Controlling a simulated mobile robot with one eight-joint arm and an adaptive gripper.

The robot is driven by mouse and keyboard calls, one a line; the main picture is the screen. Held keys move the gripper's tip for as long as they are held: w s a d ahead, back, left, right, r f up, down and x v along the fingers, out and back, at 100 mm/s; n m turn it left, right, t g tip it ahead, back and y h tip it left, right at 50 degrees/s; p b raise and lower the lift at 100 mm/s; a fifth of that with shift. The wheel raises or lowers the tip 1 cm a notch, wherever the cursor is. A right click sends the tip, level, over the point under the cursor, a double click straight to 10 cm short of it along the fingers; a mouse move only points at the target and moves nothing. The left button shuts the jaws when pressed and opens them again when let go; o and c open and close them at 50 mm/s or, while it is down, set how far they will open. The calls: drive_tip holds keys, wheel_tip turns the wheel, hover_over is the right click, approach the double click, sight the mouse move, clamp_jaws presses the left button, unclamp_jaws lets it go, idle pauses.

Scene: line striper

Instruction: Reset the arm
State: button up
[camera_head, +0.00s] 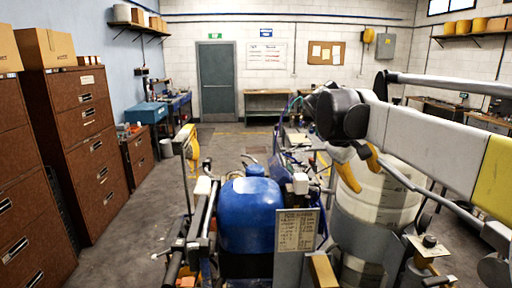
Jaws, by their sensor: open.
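My arm reaches in from the right edge, with pale links and a yellow band, to a dark wrist. My gripper (360,168), with yellow-orange fingers, hangs below the wrist and points down. It is open, and I see nothing between its fingers. It is in front of or above the upper part of a white translucent tank (385,190) on the line striper. I cannot tell whether it touches the tank. The striper's blue rounded tank (250,212) stands left of the gripper, with a label plate (297,230) in front.
Brown filing cabinets (85,135) line the left side, with cardboard boxes (47,45) on top. A workbench with a blue box (146,112) stands behind them. A grey door (218,80) is in the back wall. The floor (125,225) between cabinets and striper is clear.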

drive_tip(key=s+a+f+m+t+y+b, duration=0.1)
drive_tip(key=s+a+f+y+b, duration=0.1)
drive_tip(key=s+f+b, duration=0.3)
drive_tip(key=s+a+f+m+t+y+b, duration=0.1)
drive_tip(key=s+a+f+b, duration=0.3)
drive_tip(key=s+f, duration=0.8)
drive_tip(key=s+a+f+m+t+y+b, duration=0.2)
drive_tip(key=s+f+b, duration=0.5)
drive_tip(key=f, duration=1.1)
drive_tip(key=shift+s+a+y, duration=0.85)
drive_tip(key=shift+y, duration=0.05)
